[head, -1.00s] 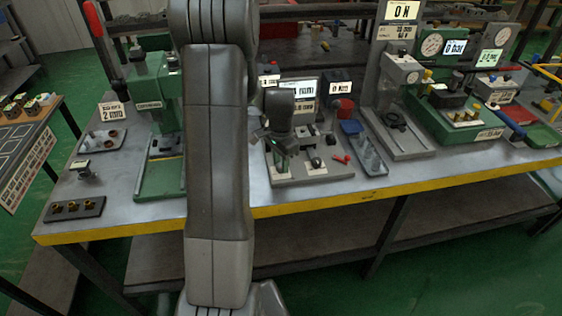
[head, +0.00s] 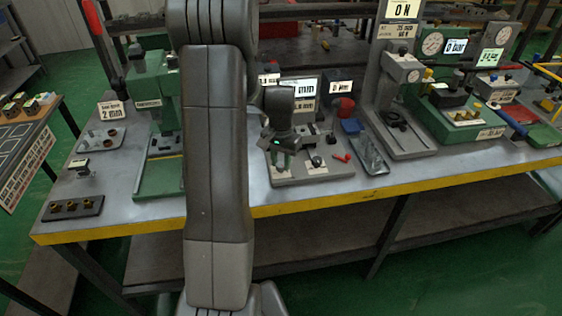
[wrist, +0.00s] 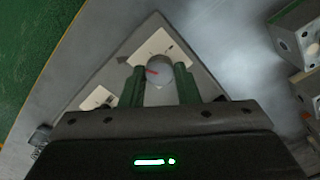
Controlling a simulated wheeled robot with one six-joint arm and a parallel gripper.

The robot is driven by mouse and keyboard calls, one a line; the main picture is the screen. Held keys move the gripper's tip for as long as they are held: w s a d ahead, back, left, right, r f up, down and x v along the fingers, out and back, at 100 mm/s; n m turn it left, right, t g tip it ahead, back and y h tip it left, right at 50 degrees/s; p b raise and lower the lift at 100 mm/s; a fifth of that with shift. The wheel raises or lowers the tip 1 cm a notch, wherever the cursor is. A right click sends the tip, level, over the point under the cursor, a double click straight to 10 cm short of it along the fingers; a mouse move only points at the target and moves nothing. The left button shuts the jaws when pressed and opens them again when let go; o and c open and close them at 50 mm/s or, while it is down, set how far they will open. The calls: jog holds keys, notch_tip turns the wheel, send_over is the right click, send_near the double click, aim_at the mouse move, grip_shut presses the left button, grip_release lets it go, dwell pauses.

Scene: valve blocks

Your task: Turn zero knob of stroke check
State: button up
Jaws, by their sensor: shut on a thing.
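The stroke check station is a light grey base plate (head: 325,172) with small fixtures and a lit display (head: 305,88) behind it, in the middle of the bench. In the wrist view, the zero knob (wrist: 158,77) is a round pale knob with a red mark, on a white label plate. My gripper (head: 281,161) points down over the front left of the station. In the wrist view its two green fingers (wrist: 162,80) stand on either side of the knob, shut on it. The fingers hide the knob in the head view.
A green press (head: 160,180) stands left of the station. A blue-grey tray (head: 372,160) and a grey column stand (head: 405,140) are to its right. Small red parts (head: 342,157) lie on the plate. The yellow bench edge (head: 330,202) runs in front.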

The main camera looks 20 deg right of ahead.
aim_at(281, 164)
jog(key=shift+n, duration=1.2)
jog(key=o, duration=1)
jog(key=shift+c, duration=0.2)
notch_tip(281, 164, up, 14)
jog(key=shift+f, duration=0.1)
